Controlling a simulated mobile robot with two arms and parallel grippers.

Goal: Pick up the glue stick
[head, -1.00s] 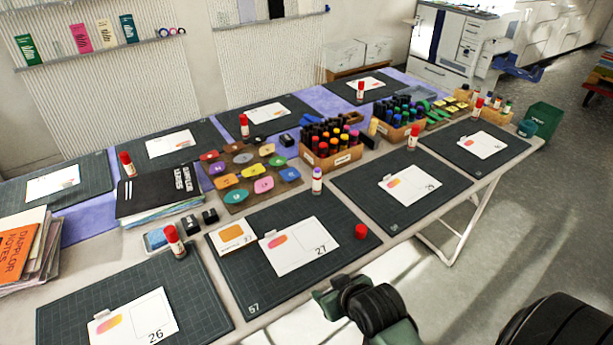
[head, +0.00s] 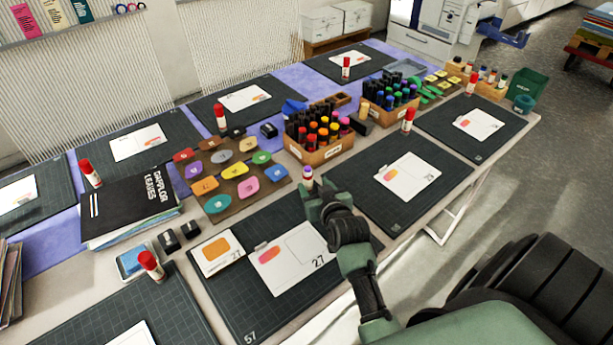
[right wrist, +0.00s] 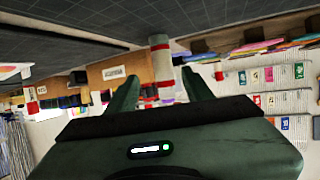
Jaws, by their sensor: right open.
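My left gripper is not in view.
A wooden marker box (head: 318,150) stands close behind the glue stick, with a board of coloured ovals (head: 228,200) to its left. Cutting mats (head: 240,300) with cards surround it. Several red-capped glue sticks stand elsewhere, one by the ink pad (head: 152,265).

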